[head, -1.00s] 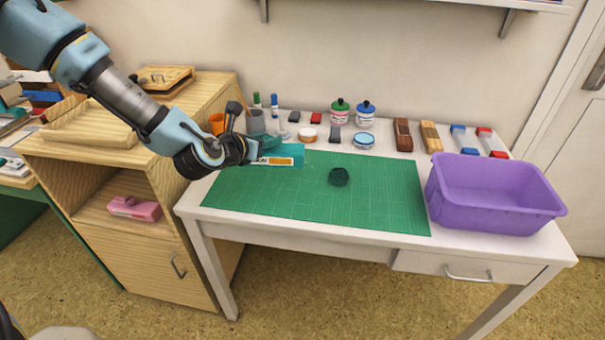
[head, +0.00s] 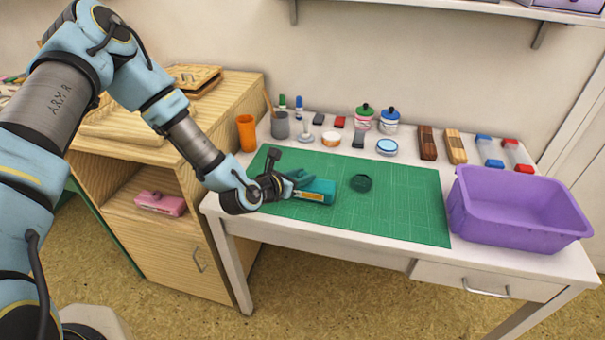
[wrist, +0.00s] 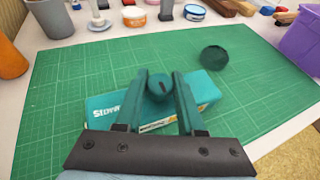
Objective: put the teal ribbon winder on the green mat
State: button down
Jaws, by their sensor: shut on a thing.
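The teal ribbon winder (head: 318,191) is a box-like teal body with a pale and orange label on its side. In the wrist view the winder (wrist: 103,108) lies across the view behind my fingers, with a round dark teal knob between them. My gripper (head: 297,180) is shut on the winder at that knob; it also shows in the wrist view (wrist: 160,92). The winder is over the left half of the green mat (head: 410,205), low to its surface. I cannot tell whether it touches the mat. My fingers hide part of its top.
A dark green round piece (head: 361,183) lies on the mat right of the winder. A purple bin (head: 515,228) stands at the right. An orange cup (head: 246,133) and a grey cup (head: 280,125) stand at the back left. The mat's right part is clear.

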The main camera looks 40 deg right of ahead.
jog(key=c, duration=0.5)
grip_release()
jog(key=shift+r, duration=0.15)
jog(key=b+v, duration=0.3)
jog(key=v, duration=0.9)
